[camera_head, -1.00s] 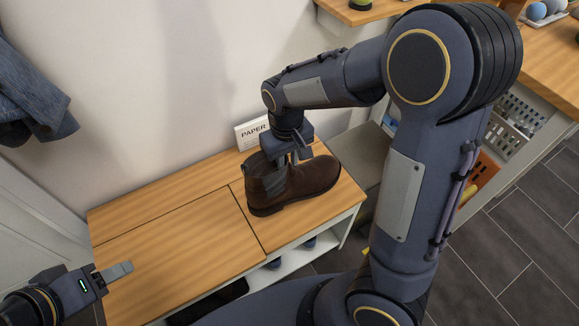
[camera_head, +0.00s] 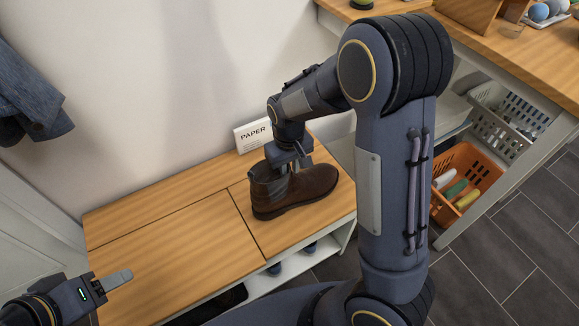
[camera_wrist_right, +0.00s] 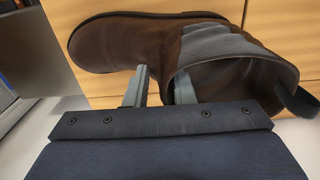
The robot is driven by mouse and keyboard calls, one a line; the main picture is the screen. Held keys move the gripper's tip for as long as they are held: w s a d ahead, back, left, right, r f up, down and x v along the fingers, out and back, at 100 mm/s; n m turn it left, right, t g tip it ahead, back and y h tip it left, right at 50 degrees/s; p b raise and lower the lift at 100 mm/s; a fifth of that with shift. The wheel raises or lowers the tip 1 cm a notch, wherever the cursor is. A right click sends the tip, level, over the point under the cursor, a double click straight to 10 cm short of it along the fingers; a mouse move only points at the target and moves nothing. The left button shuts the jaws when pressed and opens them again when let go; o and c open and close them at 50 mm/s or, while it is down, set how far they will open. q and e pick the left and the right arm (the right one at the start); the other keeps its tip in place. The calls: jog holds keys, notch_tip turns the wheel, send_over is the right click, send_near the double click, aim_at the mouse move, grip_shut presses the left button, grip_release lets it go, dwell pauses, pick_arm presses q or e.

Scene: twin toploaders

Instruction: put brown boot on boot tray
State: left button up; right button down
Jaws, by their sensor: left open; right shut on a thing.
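The brown boot (camera_head: 305,190) is upright at the right end of the wooden bench top, toe to the right. Its sole is on or very close to the wood. My right gripper (camera_head: 290,168) reaches down from above and is shut on the boot's shaft wall. In the right wrist view the fingers (camera_wrist_right: 160,88) straddle the shaft rim of the boot (camera_wrist_right: 130,40), one outside and one in the opening. My left gripper (camera_head: 118,279) is open and empty above the bench's left front. A dark flat thing (camera_head: 222,297) below the bench top may be the boot tray; I cannot tell.
Blue shoes (camera_head: 292,258) stand on the shelf under the bench (camera_head: 165,240). A PAPER sign (camera_head: 252,135) stands behind the boot at the wall. At right are an orange basket (camera_head: 482,160), a grey basket (camera_head: 505,115) and a wooden counter (camera_head: 490,50). The bench's left and middle are clear.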

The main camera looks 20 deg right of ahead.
jog(key=c, duration=1.2)
grip_release()
jog(key=shift+c, duration=0.2)
